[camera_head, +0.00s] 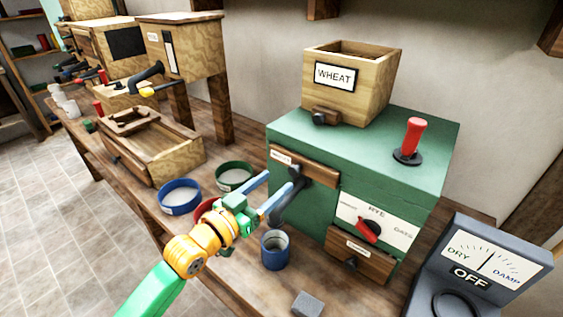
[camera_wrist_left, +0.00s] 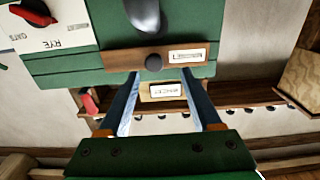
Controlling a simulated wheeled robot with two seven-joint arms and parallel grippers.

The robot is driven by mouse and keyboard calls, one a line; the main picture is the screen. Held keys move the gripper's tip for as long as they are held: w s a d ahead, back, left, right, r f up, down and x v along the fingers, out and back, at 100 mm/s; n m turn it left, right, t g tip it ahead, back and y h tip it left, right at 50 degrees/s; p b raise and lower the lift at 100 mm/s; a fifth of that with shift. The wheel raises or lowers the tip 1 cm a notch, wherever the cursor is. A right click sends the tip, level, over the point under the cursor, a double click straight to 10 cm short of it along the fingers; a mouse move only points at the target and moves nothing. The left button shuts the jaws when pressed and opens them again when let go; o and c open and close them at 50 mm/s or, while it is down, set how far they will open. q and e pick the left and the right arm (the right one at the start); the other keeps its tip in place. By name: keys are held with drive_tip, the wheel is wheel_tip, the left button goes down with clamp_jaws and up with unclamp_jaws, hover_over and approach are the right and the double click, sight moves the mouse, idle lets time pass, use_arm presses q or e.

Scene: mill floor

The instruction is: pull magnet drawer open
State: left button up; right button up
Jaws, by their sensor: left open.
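The green mill (camera_head: 375,150) stands on the bench. Its upper brown drawer front (camera_head: 317,172), with a small white label and a dark round knob, sits on the left of the front face; I take it for the magnet drawer, though the label is too small to read. It looks closed. My left gripper (camera_head: 280,179) is open in front of it, fingers pointing at it. In the left wrist view the drawer front (camera_wrist_left: 125,60) and its black knob (camera_wrist_left: 153,63) lie just beyond and between the open fingertips (camera_wrist_left: 160,72). Contact cannot be told. My right gripper is not visible.
A dark spout (camera_head: 288,205) sticks out below the drawer. A blue cup (camera_head: 275,250), blue bowl (camera_head: 180,196) and green bowl (camera_head: 234,177) stand nearby. A lower drawer (camera_head: 375,263), red selector (camera_head: 368,230), WHEAT hopper (camera_head: 375,88) and damp meter (camera_head: 470,285) are around the mill.

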sight(291, 171)
use_arm(q)
drive_tip(key=w+d, duration=0.1)
drive_tip(key=d, duration=0.1)
drive_tip(key=w+d, duration=0.2)
drive_tip(key=shift+w+r, duration=0.2)
drive_tip(key=shift+w+a+f, duration=0.1)
drive_tip(key=shift+w+f, duration=0.05)
drive_tip(key=shift+w, duration=0.15)
drive_tip(key=shift+s, duration=0.15)
drive_tip(key=shift+c, duration=0.6)
drive_tip(key=c, duration=0.4)
clamp_jaws()
